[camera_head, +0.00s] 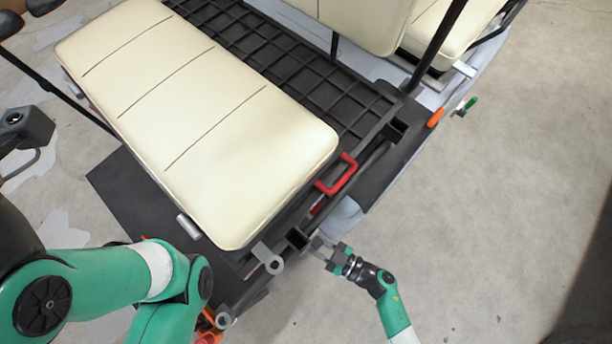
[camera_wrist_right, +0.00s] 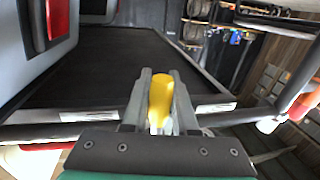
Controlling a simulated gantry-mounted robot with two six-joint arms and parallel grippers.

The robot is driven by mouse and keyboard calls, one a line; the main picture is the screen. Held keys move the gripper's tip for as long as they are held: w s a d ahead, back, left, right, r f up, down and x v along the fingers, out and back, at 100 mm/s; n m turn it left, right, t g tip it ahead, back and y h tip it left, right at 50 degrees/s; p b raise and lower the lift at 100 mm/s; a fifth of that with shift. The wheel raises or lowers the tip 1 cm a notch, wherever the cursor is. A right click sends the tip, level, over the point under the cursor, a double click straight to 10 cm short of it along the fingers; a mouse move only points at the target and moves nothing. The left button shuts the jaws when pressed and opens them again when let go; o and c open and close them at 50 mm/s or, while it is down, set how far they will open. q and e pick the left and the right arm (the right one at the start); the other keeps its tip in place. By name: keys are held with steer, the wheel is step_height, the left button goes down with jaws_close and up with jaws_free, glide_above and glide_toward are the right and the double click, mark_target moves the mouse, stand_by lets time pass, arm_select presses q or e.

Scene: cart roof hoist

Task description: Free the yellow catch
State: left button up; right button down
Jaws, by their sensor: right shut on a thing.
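The yellow catch (camera_wrist_right: 160,92) shows in the right wrist view, between the two grey fingers of my right gripper (camera_wrist_right: 159,100). The fingers are shut on it, one on each side. In the head view my right gripper (camera_head: 319,243) is at the cart's near corner, by the open end of a dark frame tube; the catch cannot be made out there. My left arm comes in from the left and bends down near the cart's front corner. Its gripper is not in view.
A cream seat cushion (camera_head: 200,110) lies on the black gridded frame (camera_head: 295,65). A red handle (camera_head: 337,174) stands at the frame's edge, with grey brackets (camera_head: 268,258) near the corner. An orange grip (camera_head: 436,117) is further right. Bare floor is clear on the right.

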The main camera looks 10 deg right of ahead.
steer(key=shift+s+a, duration=0.1)
stand_by(0.3)
steer(key=shift+s+a+r+m+t+y+p, duration=0.1)
steer(key=shift+s+a+r+m+t+p, duration=0.25)
steer(key=shift+m, duration=0.9)
steer(key=shift+s+a+r+m+t+y+p, duration=0.1)
steer(key=shift+s+a+m+p, duration=0.3)
steer(key=shift+m, duration=0.8)
steer(key=shift+s+a+r+m+t+y+p, duration=0.1)
steer(key=shift+s+a+r+m+t+p, duration=0.25)
steer(key=shift+m, duration=0.9)
steer(key=shift+w+a, duration=0.1)
steer(key=c, duration=0.7)
jaws_free()
